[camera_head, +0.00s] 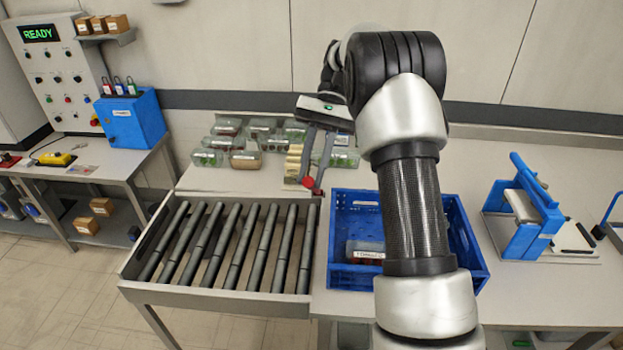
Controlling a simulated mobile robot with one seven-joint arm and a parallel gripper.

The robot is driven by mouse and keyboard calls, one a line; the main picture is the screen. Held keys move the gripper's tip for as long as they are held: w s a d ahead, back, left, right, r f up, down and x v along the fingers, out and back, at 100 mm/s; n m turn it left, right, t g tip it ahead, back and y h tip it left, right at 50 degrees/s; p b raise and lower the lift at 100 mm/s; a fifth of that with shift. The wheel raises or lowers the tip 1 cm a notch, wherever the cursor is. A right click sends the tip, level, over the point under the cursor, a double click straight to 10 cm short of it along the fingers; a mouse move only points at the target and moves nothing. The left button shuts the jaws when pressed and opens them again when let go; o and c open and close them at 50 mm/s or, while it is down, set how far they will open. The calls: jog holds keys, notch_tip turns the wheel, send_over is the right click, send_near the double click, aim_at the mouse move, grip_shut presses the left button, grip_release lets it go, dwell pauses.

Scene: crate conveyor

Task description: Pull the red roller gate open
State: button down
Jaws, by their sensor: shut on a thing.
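The only part of the red roller gate that I can make out is a small red piece (308,182) at the right rear end of the roller conveyor. My gripper (312,182) reaches down to it from behind, and its two fingertips are shut on this red piece. The rest of the gate is hidden or too small to tell, so I cannot tell how far it stands open. The roller conveyor (235,299) has several grey rollers in a metal frame.
A blue crate (470,262) stands right of the rollers, partly behind my arm, with a labelled pack inside. Several clear packs (245,158) and a stack of tan blocks (293,163) sit behind the conveyor. A blue press-like stand (525,222) is at right.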

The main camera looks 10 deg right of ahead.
dwell(0.3)
jog(key=c, duration=1.6)
grip_release()
